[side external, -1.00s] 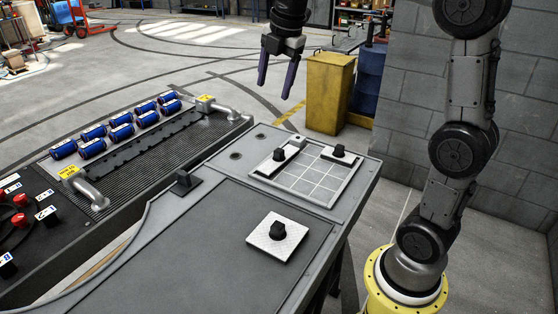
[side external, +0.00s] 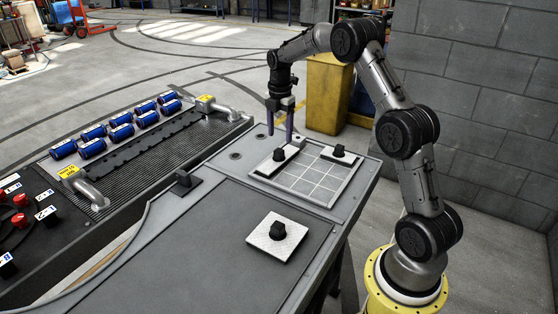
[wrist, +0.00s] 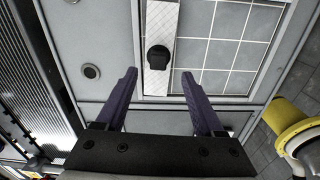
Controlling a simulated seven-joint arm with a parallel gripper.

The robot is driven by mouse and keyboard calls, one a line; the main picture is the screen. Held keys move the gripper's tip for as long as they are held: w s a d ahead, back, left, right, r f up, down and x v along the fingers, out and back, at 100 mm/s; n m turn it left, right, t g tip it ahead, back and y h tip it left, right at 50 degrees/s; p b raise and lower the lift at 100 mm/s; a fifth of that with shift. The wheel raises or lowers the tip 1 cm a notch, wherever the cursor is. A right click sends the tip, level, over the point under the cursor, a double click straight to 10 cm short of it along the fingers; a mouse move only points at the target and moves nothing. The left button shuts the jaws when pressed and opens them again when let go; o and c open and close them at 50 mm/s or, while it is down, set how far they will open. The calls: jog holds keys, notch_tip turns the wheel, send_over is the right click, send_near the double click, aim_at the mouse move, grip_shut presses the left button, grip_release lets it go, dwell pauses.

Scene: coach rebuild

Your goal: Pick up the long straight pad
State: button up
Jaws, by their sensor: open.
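The long straight pad (side external: 266,167) is a narrow pale strip with a black knob, lying along the left side of the framed grid tray (side external: 318,201) on the grey bench. In the wrist view the pad (wrist: 158,88) runs up and down the picture, with its knob (wrist: 158,57) just beyond the fingertips. My gripper (side external: 280,136) is open and empty, pointing down at the far end of the pad. In the wrist view the fingers of my gripper (wrist: 160,73) stand either side of the pad's line. I cannot tell their exact height above it.
Another pad with a black knob (side external: 339,151) sits at the tray's right corner. A square white pad (side external: 264,240) with a knob lies on the bench front. A small black knobbed piece (side external: 183,180) is left. Several blue cylinders (side external: 122,133) line the panel. A yellow bin (side external: 325,90) stands behind.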

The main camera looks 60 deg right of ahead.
aim_at(279, 150)
jog(key=shift+w+a+f, duration=0.1)
jog(key=shift+f, duration=3.55)
grip_shut()
